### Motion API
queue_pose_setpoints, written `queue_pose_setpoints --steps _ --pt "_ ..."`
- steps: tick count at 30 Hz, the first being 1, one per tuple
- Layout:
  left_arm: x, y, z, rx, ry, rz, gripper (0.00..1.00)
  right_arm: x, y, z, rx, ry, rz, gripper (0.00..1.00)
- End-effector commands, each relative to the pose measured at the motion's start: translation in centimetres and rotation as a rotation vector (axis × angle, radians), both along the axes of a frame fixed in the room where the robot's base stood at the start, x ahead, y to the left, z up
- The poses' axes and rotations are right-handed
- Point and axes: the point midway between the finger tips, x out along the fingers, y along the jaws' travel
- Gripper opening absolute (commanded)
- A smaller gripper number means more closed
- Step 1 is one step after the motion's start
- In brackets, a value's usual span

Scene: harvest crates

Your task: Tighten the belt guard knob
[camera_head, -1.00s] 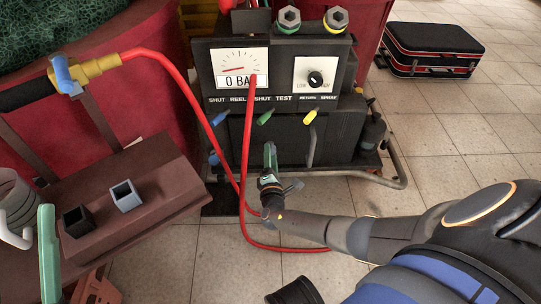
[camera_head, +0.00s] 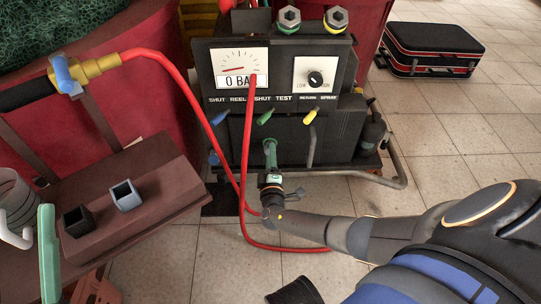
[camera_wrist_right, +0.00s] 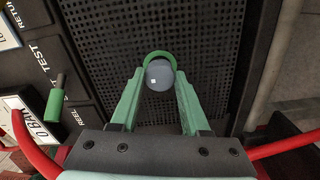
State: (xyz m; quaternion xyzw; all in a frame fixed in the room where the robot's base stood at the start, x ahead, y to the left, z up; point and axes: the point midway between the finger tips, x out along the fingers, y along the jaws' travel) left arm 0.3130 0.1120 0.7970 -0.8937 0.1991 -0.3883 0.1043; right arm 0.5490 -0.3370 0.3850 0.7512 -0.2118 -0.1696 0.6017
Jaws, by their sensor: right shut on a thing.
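The belt guard knob (camera_wrist_right: 159,75) is a round grey ball with a green ring around it, in front of the black perforated guard in the right wrist view. My right gripper (camera_wrist_right: 159,86) has its two green fingers on either side of the knob and is shut on it. In the head view my right gripper (camera_head: 270,152) reaches the lower front of the black machine and hides the knob. A green finger-like bar (camera_head: 47,255) stands at the lower left; it may be part of my left gripper, and its opening does not show.
The black machine (camera_head: 235,155) carries a gauge reading 0 BAR, a dial and several coloured levers. A red hose (camera_head: 246,150) loops close to my right wrist. A brown bench (camera_head: 160,190) holds two small square cups at left. A black case (camera_head: 435,40) lies on the tiled floor.

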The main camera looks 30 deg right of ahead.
Motion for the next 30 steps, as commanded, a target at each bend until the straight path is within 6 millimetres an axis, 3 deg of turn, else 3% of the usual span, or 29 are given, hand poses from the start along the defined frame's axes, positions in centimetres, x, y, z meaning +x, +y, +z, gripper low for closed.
queue_pose_setpoints --steps 14,15,22,30 --pt "-0.01 0.0 0.01 0.0 0.0 0.0 0.5 -0.13 0.05 -0.12 0.011 -0.004 -0.001 0.0" --pt "-0.01 0.0 0.01 0.0 0.0 0.0 0.5 -0.13 0.05 -0.13 0.011 -0.004 -0.001 0.49" --pt "0.0 -0.01 0.0 0.0 0.0 0.0 0.5 -0.08 0.03 -0.07 0.011 -0.005 -0.001 0.75" --pt "0.0 -0.01 0.0 0.0 0.0 0.0 0.5 -0.03 0.0 -0.03 0.01 -0.006 -0.001 0.76"
